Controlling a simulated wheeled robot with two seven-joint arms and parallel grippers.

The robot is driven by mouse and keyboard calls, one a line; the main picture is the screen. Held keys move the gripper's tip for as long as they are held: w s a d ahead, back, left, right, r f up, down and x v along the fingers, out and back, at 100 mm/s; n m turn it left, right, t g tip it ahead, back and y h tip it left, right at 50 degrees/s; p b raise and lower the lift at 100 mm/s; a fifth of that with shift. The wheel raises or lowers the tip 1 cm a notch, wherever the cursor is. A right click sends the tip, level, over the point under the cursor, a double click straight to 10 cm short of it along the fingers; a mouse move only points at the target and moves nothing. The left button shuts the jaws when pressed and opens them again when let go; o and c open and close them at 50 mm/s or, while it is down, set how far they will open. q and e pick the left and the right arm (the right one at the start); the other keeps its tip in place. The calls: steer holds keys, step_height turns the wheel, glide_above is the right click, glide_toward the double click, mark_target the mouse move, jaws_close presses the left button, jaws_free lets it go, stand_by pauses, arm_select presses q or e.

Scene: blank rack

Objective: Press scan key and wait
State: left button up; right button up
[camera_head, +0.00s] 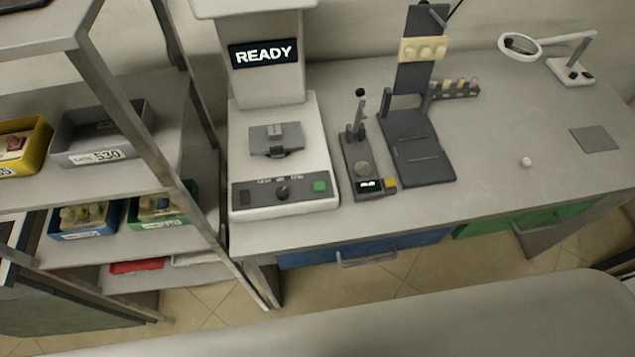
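A white bench machine (240,165) stands at the left end of the grey table, and its upright screen (264,54) reads "READY". Its dark front panel (257,194) has a dark knob (282,193) in the middle, a dark square at the left and a green key (320,186) at the right. The lettering above the knob is too small to read surely, so I cannot tell which key is the scan key. A grey block in a holder (276,138) sits on the machine's top. Neither of my grippers shows in the head view.
Right of the machine are a small device (363,170) with a yellow key and a dark stand (419,145). A shelf rack (135,96) with bins is at the left. The table's right middle is mostly clear.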

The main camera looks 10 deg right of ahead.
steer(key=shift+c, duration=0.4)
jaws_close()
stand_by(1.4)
